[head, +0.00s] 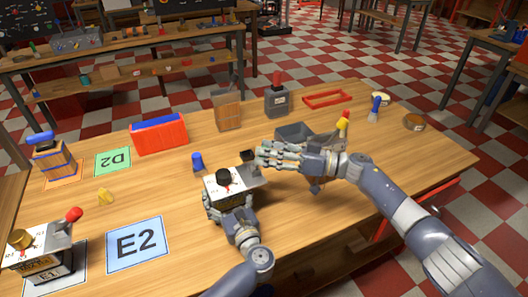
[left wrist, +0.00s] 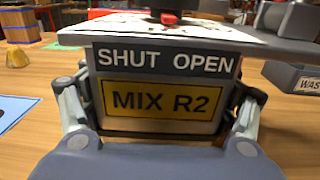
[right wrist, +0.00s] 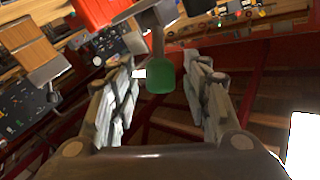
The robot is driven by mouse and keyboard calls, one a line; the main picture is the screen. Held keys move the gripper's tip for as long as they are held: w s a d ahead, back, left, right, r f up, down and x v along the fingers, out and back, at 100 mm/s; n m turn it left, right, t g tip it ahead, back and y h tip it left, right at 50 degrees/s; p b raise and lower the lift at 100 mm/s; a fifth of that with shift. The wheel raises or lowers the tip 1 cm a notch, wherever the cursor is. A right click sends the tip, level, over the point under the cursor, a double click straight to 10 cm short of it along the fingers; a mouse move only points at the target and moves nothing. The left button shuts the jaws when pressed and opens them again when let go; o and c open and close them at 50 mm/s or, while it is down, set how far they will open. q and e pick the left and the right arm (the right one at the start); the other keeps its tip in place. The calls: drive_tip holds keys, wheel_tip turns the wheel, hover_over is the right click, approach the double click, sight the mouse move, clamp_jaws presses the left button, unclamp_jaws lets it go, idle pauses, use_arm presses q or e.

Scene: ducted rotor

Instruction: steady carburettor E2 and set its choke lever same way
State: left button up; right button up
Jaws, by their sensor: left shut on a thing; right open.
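A carburettor with a white top and black knob (head: 222,189) stands on the bench right of the blue-edged E2 card (head: 138,243). The left wrist view shows its plate (left wrist: 165,97) reading SHUT OPEN and MIX R2. My left gripper (head: 229,208) is shut around its lower body from the near side. My right gripper (head: 268,156) is open just right of the carburettor. In the right wrist view a green-tipped lever (right wrist: 161,77) shows between its spread fingers, with gaps on both sides. Carburettor E1 (head: 38,246), with gold knob and red-tipped lever (head: 73,215), stands at the far left.
A blue-tipped piece (head: 198,163) stands behind the carburettor. A red bin (head: 158,136), a grey red-topped device (head: 277,98) and a grey tray (head: 293,131) stand farther back. The E2 card is bare. Open bench lies between it and the red bin.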

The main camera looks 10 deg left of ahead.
drive_tip(key=shift+w+a, duration=0.1)
drive_tip(key=shift+a, duration=0.6)
clamp_jaws()
drive_tip(key=shift+w+d+f+m+t+y, duration=0.2)
drive_tip(key=shift+d+f+m+t+y, duration=0.15)
drive_tip(key=shift+m+y, duration=0.35)
drive_tip(key=shift+w+d+f+m+t+y, duration=0.25)
drive_tip(key=shift+d+f+m+y, duration=0.1)
drive_tip(key=shift+m+y, duration=0.3)
unclamp_jaws()
